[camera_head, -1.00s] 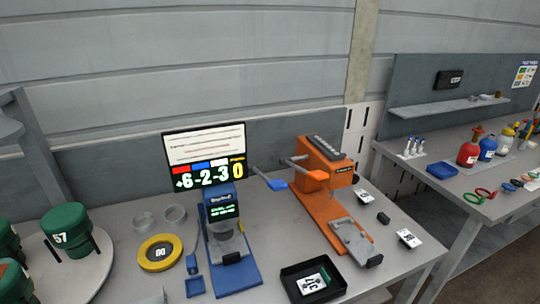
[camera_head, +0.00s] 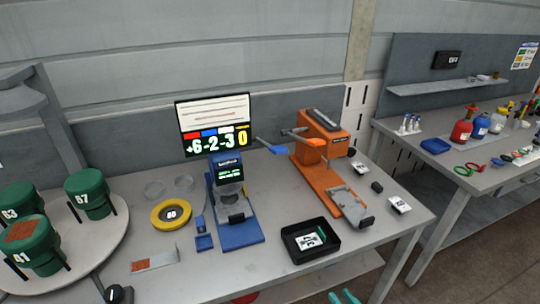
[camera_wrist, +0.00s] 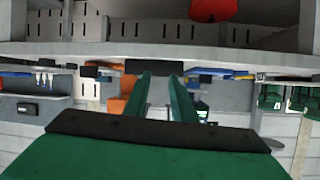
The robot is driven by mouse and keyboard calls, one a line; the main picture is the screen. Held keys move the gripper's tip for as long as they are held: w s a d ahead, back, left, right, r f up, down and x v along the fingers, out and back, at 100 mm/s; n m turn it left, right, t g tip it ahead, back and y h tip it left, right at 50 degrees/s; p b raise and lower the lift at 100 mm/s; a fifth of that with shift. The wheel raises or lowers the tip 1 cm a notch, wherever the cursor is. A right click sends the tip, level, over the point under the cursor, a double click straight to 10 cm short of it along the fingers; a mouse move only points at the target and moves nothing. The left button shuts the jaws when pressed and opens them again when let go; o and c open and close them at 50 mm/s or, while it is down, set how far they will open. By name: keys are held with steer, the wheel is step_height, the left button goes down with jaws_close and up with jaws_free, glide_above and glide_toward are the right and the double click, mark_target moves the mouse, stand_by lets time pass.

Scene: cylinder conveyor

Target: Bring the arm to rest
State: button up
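My gripper (camera_head: 343,297) shows only as two teal fingertips at the bottom edge of the head view, in front of the workbench (camera_head: 290,278). The rest of my arm is out of that view. In the wrist view my gripper (camera_wrist: 162,78) points away from the camera, with its two green fingers apart and nothing visible between them. The wrist picture appears upside down, with benches and wall beyond the fingers. No contact with anything shows.
The bench holds a black tray (camera_head: 289,240), an orange press (camera_head: 309,160), a blue device (camera_head: 238,236), a yellow ring (camera_head: 157,220) and a screen (camera_head: 213,107). Green cylinders (camera_head: 88,195) stand on a round table at left. A second bench (camera_head: 425,160) is at right.

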steer(key=s+a+f+m+h, duration=0.45)
steer(key=s+a+f, duration=0.35)
steer(key=a+f, duration=0.35)
steer(key=s+a+r+n+t, duration=0.1)
steer(key=s+a+r, duration=0.2)
steer(key=s, duration=0.6)
steer(key=s+a+r+n+t, duration=0.1)
steer(key=s+a+r, duration=0.3)
steer(key=s, duration=0.5)
steer(key=shift+s+a+y, duration=0.15)
steer(key=shift+a+y, duration=0.15)
steer(key=shift+y, duration=0.05)
